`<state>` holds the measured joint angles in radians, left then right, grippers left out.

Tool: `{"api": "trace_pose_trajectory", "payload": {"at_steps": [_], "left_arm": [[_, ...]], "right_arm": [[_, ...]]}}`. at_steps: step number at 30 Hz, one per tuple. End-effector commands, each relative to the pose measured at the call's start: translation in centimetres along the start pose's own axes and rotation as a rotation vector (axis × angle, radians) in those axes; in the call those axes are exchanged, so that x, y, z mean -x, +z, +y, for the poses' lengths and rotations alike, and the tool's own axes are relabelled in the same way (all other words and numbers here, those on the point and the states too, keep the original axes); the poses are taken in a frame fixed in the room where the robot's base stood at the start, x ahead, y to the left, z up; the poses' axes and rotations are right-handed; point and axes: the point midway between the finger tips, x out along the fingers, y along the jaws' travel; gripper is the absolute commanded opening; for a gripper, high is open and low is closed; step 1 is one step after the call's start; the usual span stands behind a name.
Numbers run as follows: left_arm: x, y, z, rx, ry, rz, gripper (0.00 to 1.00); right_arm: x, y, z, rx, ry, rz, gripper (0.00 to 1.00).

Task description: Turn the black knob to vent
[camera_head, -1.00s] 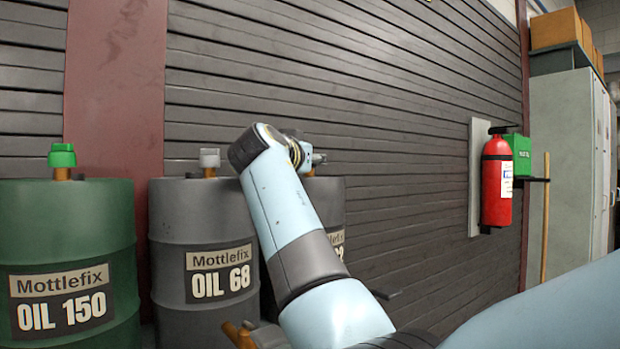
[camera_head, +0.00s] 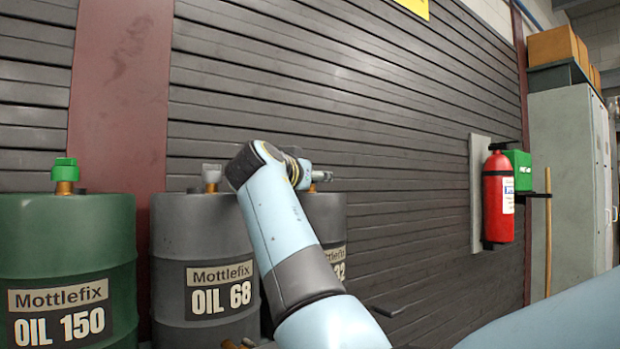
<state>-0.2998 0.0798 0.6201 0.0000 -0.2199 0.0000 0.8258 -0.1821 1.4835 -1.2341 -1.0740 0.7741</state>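My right arm comes in from the lower right, bends near the bottom edge and reaches up in front of the drums. My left gripper is out of view.
A green OIL 150 drum (camera_head: 98,237), a grey OIL 68 drum (camera_head: 180,235) and another grey drum (camera_head: 325,215), partly hidden by my arm, stand along the slatted wall. A red extinguisher (camera_head: 497,205), a green box (camera_head: 519,170) and a grey cabinet (camera_head: 565,190) are at right.

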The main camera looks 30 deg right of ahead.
Motion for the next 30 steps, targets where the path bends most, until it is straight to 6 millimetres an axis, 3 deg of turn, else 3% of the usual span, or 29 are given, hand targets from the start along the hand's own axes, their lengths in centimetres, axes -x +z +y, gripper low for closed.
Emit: {"api": "trace_pose_trajectory", "payload": {"at_steps": [5, 18, 30], "left_arm": [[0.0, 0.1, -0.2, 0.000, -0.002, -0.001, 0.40], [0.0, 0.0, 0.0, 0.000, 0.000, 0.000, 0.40], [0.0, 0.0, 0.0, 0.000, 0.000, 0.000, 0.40]], "right_arm": [[0.0, -1.3, -0.1, -0.004, 0.000, 0.004, 0.53], [0.0, -9.1, -0.6, -0.001, 0.000, 0.001, 0.53], [0.0, -9.9, -0.6, 0.001, 0.000, -0.001, 0.53]]}}
